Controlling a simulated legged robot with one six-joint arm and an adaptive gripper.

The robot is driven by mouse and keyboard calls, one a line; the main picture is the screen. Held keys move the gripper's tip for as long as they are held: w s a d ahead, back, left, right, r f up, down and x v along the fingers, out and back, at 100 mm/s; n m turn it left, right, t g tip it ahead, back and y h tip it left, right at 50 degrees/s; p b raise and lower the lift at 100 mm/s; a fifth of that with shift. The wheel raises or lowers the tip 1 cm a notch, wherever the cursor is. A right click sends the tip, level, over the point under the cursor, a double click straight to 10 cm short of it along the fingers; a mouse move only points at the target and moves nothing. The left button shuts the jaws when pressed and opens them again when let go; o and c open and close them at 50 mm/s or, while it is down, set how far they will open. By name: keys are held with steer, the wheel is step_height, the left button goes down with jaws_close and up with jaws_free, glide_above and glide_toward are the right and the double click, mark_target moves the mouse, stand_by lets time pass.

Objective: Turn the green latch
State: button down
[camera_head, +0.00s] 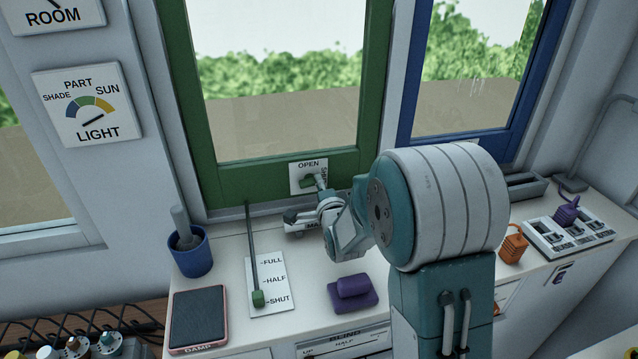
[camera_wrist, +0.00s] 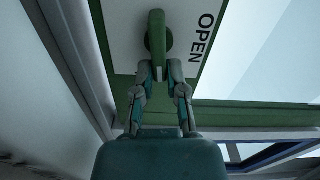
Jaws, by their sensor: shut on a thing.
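The green latch (camera_head: 308,181) is mounted on a white plate (camera_head: 297,168) marked "OPEN" at the bottom of the green window frame (camera_head: 230,178). A second word on the plate's right side is partly hidden and too small to read surely. In the wrist view the latch (camera_wrist: 156,42) is a rounded green handle standing out from the plate, with "OPEN" beside it. My gripper (camera_wrist: 158,72) is at the latch, one finger on each side of the handle's lower end, shut on it. In the head view my gripper (camera_head: 318,184) reaches the latch from the right, and my arm hides part of the frame.
Below stand a blue cup (camera_head: 190,252), a dark tablet-like block (camera_head: 198,318), a green-knobbed slider (camera_head: 258,298) near "SHUT", and a purple block (camera_head: 352,290). An orange object (camera_head: 512,246) and a switch panel (camera_head: 540,238) are at right. A blue-framed window (camera_head: 460,142) adjoins.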

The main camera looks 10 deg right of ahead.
steer(key=shift+f+m, duration=0.3)
steer(key=shift+m, duration=0.3)
steer(key=shift+s+f, duration=0.1)
steer(key=c, duration=0.7)
jaws_free()
steer(key=shift+d, duration=0.1)
step_height(320, 180, up, 10)
